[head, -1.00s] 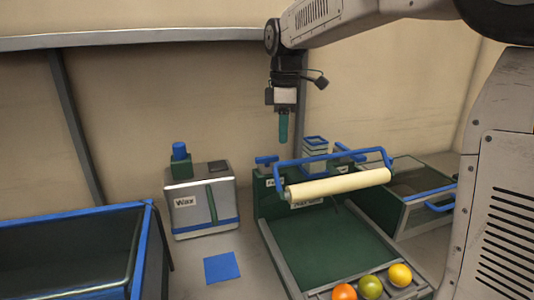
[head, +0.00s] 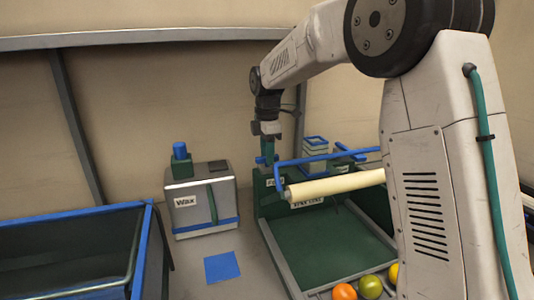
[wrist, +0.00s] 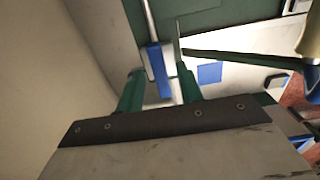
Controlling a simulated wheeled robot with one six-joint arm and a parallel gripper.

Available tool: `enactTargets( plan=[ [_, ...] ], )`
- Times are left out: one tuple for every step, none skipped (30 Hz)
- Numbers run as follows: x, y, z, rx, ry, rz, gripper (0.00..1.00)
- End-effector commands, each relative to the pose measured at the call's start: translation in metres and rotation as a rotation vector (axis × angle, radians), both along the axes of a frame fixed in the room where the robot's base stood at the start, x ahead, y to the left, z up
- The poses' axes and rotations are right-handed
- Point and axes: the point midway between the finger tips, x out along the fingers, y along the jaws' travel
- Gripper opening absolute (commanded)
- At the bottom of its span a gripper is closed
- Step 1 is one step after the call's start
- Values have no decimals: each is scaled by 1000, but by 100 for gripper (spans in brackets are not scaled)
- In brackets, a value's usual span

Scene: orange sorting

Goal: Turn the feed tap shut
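The feed tap is a small blue handle (head: 260,160) on the back left corner of the green line unit, above a white label. In the head view, my gripper (head: 269,164) points down at it and partly hides it. In the wrist view, the blue tap handle (wrist: 160,56) lies between the tips of the two green fingers of my gripper (wrist: 160,70). The fingers are apart, and I see no clear grip on the handle. Whether either finger touches it I cannot tell.
A cream roller (head: 335,186) with a blue frame (head: 320,157) stands just right of the tap. A wax box (head: 200,200) stands to the left, with a blue square (head: 222,266) in front. A blue-rimmed bin (head: 70,216) is at far left. Fruit, including an orange (head: 344,291), lies at the front.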

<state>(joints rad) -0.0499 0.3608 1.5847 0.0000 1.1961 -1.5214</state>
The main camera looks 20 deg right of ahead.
Motion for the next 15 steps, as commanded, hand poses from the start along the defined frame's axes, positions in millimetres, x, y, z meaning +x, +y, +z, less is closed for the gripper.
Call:
enactTargets(
  plan=[
    [0, 0, -2, 0, 0, 0, 36],
    [0, 0, -2, 0, 0, 0, 36],
    [0, 0, -3, 0, 0, 0, 36],
    [0, 0, -3, 0, 0, 0, 36],
    [0, 0, -3, 0, 0, 0, 36],
    [0, 0, -3, 0, 0, 0, 36],
    [0, 0, -2, 0, 0, 0, 36],
    [0, 0, -2, 0, 0, 0, 36],
    [0, 0, -2, 0, 0, 0, 28],
    [0, 0, -2, 0, 0, 0, 20],
    [0, 0, -2, 0, 0, 0, 11],
    [0, 0, -2, 0, 0, 0, 0],
    [0, 0, -2, 0, 0, 0, 0],
    [0, 0, -2, 0, 0, 0, 0],
    [0, 0, -2, 0, 0, 0, 0]
  ],
)
